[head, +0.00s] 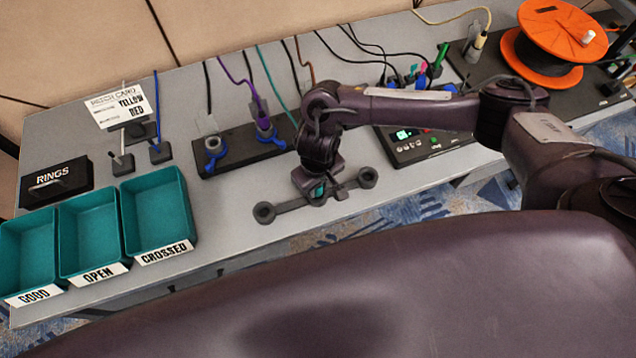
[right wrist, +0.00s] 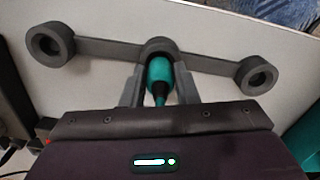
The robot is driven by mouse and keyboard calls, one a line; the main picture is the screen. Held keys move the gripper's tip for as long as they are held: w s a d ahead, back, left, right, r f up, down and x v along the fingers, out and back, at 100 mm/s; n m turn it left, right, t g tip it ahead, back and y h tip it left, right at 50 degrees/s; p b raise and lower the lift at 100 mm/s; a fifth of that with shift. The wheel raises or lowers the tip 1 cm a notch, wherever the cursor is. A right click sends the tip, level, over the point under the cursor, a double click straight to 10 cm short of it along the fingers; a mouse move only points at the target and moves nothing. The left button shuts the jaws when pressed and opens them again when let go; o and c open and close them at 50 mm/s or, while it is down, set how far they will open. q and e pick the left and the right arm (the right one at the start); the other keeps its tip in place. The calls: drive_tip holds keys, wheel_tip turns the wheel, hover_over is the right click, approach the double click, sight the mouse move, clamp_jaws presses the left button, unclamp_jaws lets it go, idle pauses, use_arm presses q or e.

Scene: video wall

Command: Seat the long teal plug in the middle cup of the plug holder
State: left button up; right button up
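The plug holder is a dark grey bar with a round cup at each end and one in the middle. Its left cup (head: 264,212) and right cup (head: 368,177) look empty. The long teal plug (right wrist: 160,75) is between the fingers of my right gripper (right wrist: 160,88), which look closed against its sides. Its front end overlaps the middle cup (right wrist: 157,46); how deep it sits inside is hidden. In the head view, a bit of the teal plug (head: 318,190) shows below my right wrist, over the middle of the holder. My left gripper is out of view.
Teal trays marked GOOD, OPEN and CROSSED (head: 158,213) stand at the left. A dark stand with blue-collared plugs (head: 240,150) is behind the holder. A control box with lit display (head: 420,145) is to the right. The holder lies near the table's front edge.

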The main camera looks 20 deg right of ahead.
drive_tip(key=o, duration=0.4)
drive_tip(key=shift+o, duration=0.2)
wheel_tip(320, 180, up, 8)
drive_tip(key=shift+f+p, duration=0.1)
drive_tip(key=shift+p, duration=0.7)
